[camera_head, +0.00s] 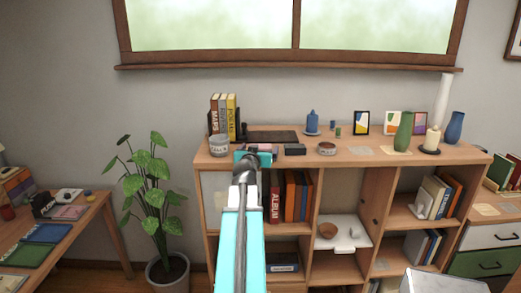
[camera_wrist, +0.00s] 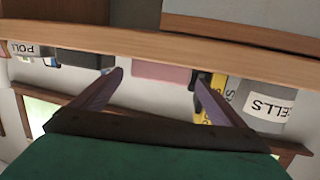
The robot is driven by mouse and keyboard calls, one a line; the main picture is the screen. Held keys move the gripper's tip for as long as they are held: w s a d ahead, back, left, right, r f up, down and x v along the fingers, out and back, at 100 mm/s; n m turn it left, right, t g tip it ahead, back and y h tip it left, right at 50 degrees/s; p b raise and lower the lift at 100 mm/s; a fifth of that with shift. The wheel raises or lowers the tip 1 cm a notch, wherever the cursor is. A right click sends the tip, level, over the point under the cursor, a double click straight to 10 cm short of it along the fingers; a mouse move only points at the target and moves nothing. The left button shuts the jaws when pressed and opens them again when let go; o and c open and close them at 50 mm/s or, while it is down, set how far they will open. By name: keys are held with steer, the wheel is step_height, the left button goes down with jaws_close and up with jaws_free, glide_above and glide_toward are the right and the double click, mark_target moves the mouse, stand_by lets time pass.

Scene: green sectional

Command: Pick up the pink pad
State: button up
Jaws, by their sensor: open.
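A pink pad (camera_head: 264,147) lies on top of the bookshelf near its front edge, just beyond my gripper (camera_head: 253,156) and partly hidden by it. In the wrist view, which is upside down, the pink pad (camera_wrist: 160,73) shows between and beyond the two fingertips of my gripper (camera_wrist: 158,76). My gripper is open and empty, at the front edge of the shelf top. I cannot tell the exact gap between the fingers and the pad. Another flat pink item (camera_head: 70,212) lies on the desk at the left.
Upright books (camera_head: 223,115) stand behind. The shelf's front edge (camera_wrist: 150,45) crosses the wrist view. A plant (camera_head: 152,185) stands left.

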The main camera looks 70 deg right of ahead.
mark_target(261, 146)
steer(key=shift+p+x, duration=0.65)
steer(key=shift+x, duration=1.1)
steer(key=c, duration=1)
